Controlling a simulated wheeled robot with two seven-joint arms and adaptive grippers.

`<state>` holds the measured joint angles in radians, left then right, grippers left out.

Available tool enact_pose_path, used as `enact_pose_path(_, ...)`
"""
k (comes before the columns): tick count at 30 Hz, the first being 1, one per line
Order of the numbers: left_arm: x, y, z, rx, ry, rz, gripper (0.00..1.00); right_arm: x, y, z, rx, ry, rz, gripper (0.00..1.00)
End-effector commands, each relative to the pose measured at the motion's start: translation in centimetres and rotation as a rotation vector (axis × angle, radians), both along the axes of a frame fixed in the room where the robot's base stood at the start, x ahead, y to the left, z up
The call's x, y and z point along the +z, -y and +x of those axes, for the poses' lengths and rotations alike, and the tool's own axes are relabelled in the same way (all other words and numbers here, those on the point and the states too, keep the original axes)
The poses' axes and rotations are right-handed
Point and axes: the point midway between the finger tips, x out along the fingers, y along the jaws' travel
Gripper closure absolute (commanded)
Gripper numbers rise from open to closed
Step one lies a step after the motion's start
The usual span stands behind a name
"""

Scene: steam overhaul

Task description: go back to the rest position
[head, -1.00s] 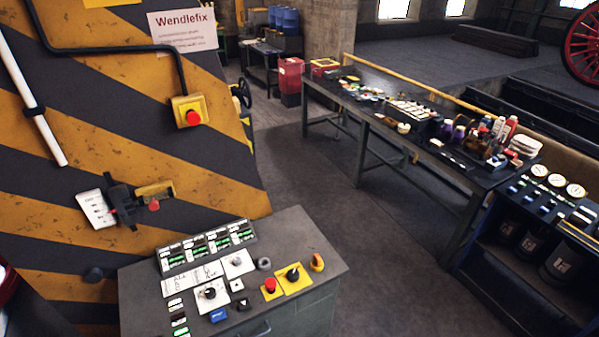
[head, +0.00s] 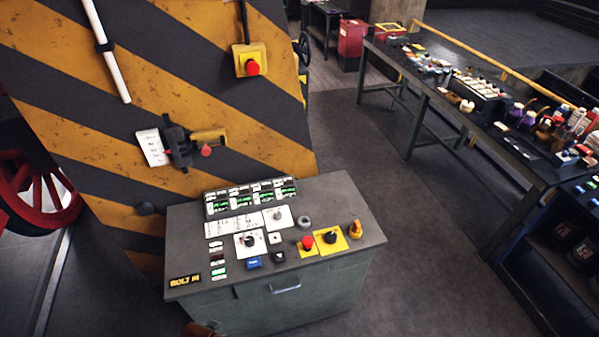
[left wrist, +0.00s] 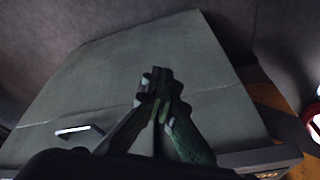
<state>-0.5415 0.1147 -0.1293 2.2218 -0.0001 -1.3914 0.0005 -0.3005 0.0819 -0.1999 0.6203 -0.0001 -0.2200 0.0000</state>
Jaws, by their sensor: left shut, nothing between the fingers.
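My left gripper (left wrist: 158,95) shows in the left wrist view, with its fingers together and nothing between them. Behind it is the grey face of the control cabinet (left wrist: 200,60), with a pale handle (left wrist: 78,131) at lower left. The gripper looks apart from the cabinet, but the gap is hard to judge. In the head view the cabinet (head: 340,200) stands at the centre, its top carrying switches and buttons. A small reddish-brown shape at the bottom edge of that view is too cut off to identify. My right gripper is in neither view.
A striped yellow-and-black machine wall (head: 100,130) rises behind the cabinet, with a red stop button (head: 253,67). A red spoked wheel (head: 40,205) is at left. A long workbench (head: 425,95) with tools and bottles stands at right. The floor (head: 430,260) between is clear.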

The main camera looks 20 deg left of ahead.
Motion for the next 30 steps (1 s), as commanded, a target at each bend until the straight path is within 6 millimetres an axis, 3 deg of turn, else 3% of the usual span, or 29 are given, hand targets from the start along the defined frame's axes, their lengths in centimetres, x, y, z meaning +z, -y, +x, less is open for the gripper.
enact_pose_path(1,-2.1,0.1,0.1,-0.003,-0.01,-0.002,1.0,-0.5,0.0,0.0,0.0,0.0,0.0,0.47)
enact_pose_path(5,-7.6,0.3,0.1,-0.011,-0.03,-0.007,1.0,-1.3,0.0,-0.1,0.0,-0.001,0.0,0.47)
enact_pose_path(8,-13.4,0.6,-0.4,-0.02,-0.051,-0.012,1.0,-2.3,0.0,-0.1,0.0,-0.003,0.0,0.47)
enact_pose_path(13,-24.3,1.1,-3.0,-0.037,-0.089,-0.019,1.0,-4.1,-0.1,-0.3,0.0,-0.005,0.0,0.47)
enact_pose_path(17,-31.8,1.4,-6.4,-0.051,-0.121,-0.024,1.0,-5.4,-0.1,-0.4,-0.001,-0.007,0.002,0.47)
enact_pose_path(21,-38.9,1.6,-11.2,-0.067,-0.154,-0.027,1.0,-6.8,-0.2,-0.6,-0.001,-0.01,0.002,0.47)
enact_pose_path(25,-43.8,1.6,-16.0,-0.081,-0.182,-0.029,1.0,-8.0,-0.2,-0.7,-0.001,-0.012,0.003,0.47)
enact_pose_path(30,-47.2,1.4,-20.9,-0.095,-0.205,-0.03,1.0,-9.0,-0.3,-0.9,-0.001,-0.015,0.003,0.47)
